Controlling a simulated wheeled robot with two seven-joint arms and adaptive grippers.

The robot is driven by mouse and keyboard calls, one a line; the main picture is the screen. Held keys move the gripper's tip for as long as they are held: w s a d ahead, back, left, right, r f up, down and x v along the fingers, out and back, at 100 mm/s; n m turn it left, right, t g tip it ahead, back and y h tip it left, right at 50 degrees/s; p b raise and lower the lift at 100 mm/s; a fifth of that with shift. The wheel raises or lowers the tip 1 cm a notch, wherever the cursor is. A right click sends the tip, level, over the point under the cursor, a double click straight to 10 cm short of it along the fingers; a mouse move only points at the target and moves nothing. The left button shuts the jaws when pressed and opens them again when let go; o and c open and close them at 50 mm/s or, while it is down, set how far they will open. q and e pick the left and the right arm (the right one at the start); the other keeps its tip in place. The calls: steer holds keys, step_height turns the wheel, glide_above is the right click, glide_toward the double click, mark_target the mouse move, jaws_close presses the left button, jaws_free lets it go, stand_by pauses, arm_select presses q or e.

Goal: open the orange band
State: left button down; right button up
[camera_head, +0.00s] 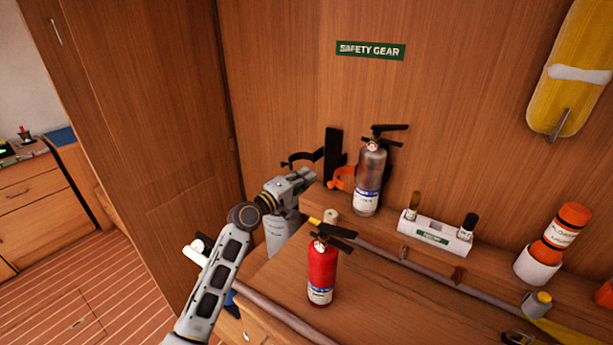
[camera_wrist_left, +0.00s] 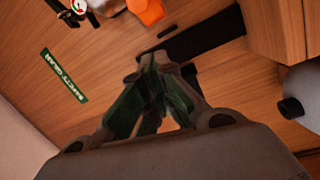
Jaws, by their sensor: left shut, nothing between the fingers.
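The orange band (camera_head: 342,178) shows between a black wall bracket (camera_head: 333,155) and a silver extinguisher (camera_head: 369,178); the extinguisher hides part of it. In the left wrist view an orange piece (camera_wrist_left: 147,11), apparently the band, is cut off by the top edge, near the black bracket plate (camera_wrist_left: 205,36). I cannot tell from this whether the band is fastened. My left gripper (camera_head: 311,175) is in front of the wall, just left of the band and apart from it. Its fingertips (camera_wrist_left: 155,62) are together and empty. My right gripper is out of view.
A red extinguisher (camera_head: 322,272) stands on the wooden counter in front, close to my left arm. A pipe-like rail (camera_head: 400,260) runs along the step. A white holder (camera_head: 435,235) and orange canisters (camera_head: 556,235) stand to the right.

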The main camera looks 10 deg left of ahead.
arm_select(q)
steer(key=s+d+b+v, duration=0.1)
steer(key=v, duration=0.7)
steer(key=shift+s+d+b, duration=0.15)
steer(key=shift+d+b, duration=0.1)
steer(key=shift+b, duration=0.05)
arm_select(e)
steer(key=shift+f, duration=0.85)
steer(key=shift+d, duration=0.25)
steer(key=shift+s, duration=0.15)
